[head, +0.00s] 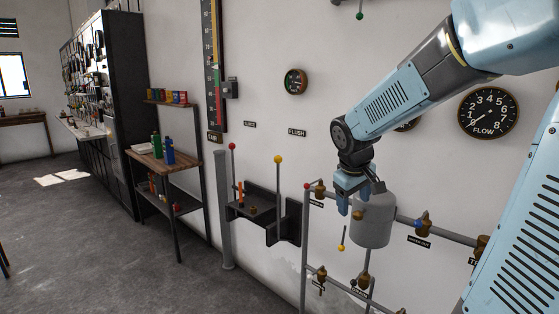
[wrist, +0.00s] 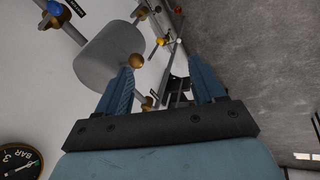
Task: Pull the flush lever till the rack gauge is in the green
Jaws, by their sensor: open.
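A lever with a yellow ball (head: 278,159) stands upright from a dark wall bracket, just left of and below the FLUSH label (head: 297,132). Another lever with a red ball (head: 232,147) stands left of it, near a second label. A tall vertical gauge (head: 213,65) with a scale and a coloured strip, red low and green above, hangs on the wall above the levers; its reading is too small to tell. My gripper (head: 358,203) is open and empty, right of both levers and in front of a grey tank. Its two fingers also show in the wrist view (wrist: 165,88).
The grey tank (head: 372,222) with pipes and brass valves is close by my gripper; the tank also shows in the wrist view (wrist: 103,58). A FLOW dial (head: 488,112) hangs at right. A wooden shelf stand (head: 165,160) stands left of the levers. Floor at left is clear.

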